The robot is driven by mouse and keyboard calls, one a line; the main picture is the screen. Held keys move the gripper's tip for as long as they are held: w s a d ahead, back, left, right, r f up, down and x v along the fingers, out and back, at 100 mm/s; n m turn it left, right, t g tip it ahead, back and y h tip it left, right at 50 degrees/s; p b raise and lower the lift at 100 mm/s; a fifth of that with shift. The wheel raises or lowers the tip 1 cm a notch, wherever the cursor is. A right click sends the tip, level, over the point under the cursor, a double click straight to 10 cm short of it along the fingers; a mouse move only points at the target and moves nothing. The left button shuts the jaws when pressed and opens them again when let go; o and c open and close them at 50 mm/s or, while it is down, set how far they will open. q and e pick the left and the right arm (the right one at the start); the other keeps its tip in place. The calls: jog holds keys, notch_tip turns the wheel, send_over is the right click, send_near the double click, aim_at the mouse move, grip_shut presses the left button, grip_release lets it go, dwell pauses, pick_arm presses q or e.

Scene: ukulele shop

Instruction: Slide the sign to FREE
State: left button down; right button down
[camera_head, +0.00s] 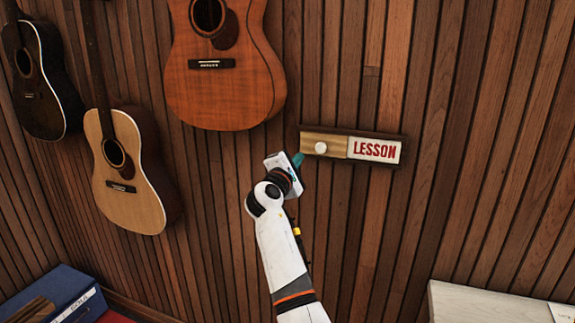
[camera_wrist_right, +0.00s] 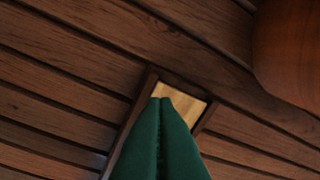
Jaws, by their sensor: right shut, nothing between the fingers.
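The sign (camera_head: 350,146) is a dark wooden frame on the slatted wall. Its right half shows LESSON in red on white. A tan slider plate (camera_head: 336,140) with a round white knob (camera_head: 321,147) covers the left half. My right gripper (camera_head: 298,159) is shut and empty, at the left end of the sign, left of the knob. In the right wrist view its green fingertips (camera_wrist_right: 166,103) are together in front of the tan plate (camera_wrist_right: 185,100). They hide the knob there. I cannot tell whether they touch the sign. My left gripper is not in view.
Several guitars hang on the wall; a reddish one (camera_head: 225,85) is just above and left of the sign. A blue box (camera_head: 55,290) is at bottom left. A pale tabletop (camera_head: 480,303) is at bottom right. The wall right of the sign is clear.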

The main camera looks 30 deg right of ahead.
aim_at(340, 148)
jog(key=shift+s+d+r+p, duration=0.45)
jog(key=shift+s+d+r, duration=0.3)
jog(key=shift+s+d, duration=0.25)
jog(key=s+d+p, duration=0.4)
jog(key=s+p, duration=0.1)
jog(key=shift+s+d+r, duration=0.1)
jog(key=shift+d+r, duration=0.1)
jog(key=shift+r, duration=0.1)
jog(key=s+d+p, duration=0.1)
jog(key=s, duration=0.1)
jog(key=s+d+p, duration=0.1)
jog(key=s+d, duration=0.1)
jog(key=s+d+p, duration=0.1)
jog(key=d, duration=0.1)
jog(key=shift+s+f+p, duration=0.25)
jog(key=shift+s+p, duration=0.1)
jog(key=shift+s, duration=0.05)
jog(key=shift+w+a, duration=0.1)
jog(key=shift+f, duration=0.15)
